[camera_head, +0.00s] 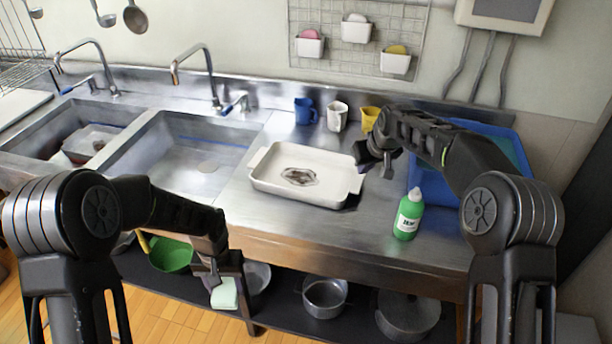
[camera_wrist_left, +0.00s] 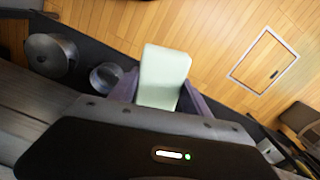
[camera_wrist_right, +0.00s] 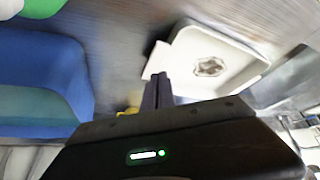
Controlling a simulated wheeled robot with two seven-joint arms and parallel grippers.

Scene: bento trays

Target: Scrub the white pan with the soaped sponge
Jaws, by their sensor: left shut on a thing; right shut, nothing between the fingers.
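The white pan (camera_head: 270,185) sits on the steel counter with a dark brown stain (camera_head: 298,177) on its floor. It also shows in the right wrist view (camera_wrist_right: 190,45). My left gripper (camera_head: 212,278) is shut on a pale green sponge (camera_head: 224,294), held in front of the counter's edge and below its top. The sponge fills the jaws in the left wrist view (camera_wrist_left: 163,78). I cannot tell whether soap is on it. My right gripper (camera_head: 375,162) is shut and empty beside the pan's right end; I cannot tell whether it touches the pan.
A green soap bottle (camera_head: 408,216) stands upright near the counter's front right. A blue bin (camera_head: 480,135) is behind my right arm. Blue (camera_head: 305,111), white (camera_head: 337,116) and yellow (camera_head: 370,118) mugs stand behind the pan. Sinks (camera_head: 185,150) lie left. Pots (camera_head: 325,296) sit on the lower shelf.

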